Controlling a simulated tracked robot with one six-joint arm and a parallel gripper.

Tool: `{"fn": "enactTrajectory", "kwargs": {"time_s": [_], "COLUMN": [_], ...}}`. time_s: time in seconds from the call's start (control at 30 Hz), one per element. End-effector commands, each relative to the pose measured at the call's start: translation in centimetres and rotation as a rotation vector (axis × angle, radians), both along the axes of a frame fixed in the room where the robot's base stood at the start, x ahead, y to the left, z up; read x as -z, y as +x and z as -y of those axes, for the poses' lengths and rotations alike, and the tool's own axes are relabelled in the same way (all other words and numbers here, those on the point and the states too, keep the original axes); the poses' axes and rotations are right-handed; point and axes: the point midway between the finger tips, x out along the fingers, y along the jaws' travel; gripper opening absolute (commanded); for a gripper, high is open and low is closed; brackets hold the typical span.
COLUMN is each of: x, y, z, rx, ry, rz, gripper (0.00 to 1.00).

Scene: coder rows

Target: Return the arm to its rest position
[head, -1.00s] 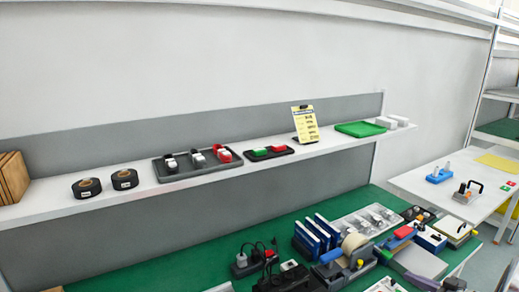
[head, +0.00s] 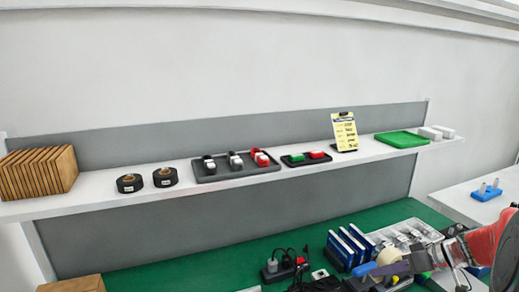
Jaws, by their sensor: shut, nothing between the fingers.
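My arm shows at the lower right of the head view as a red link (head: 488,246) coming in from the right edge. My gripper (head: 384,269) points left from it, low in front of the items on the green bench. Its grey fingers look shut, with nothing seen between them. The gripper overlaps the tape roll (head: 388,256) in the picture; I cannot tell how far apart they are.
A white shelf (head: 100,205) holds wooden panels (head: 38,172), two black rolls, trays (head: 235,174), a yellow notice (head: 344,131) and a green tray (head: 402,139). Below, the green bench (head: 200,258) carries blue binders (head: 348,246) and a power strip. Its left middle looks clear.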

Motion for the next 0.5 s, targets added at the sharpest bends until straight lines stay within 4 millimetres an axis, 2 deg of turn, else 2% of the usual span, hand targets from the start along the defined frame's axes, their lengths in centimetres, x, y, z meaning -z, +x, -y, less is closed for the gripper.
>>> {"fn": "enactTrajectory", "kwargs": {"time_s": [0.1, 0.5], "x": [-1.6, -5.1], "y": [-1.2, -6.7], "z": [-3.0, -10.5], "rx": [-0.005, 0.040], "ry": [-0.031, -0.155], "rz": [-0.055, -0.209], "gripper": [0.00, 0.00]}}
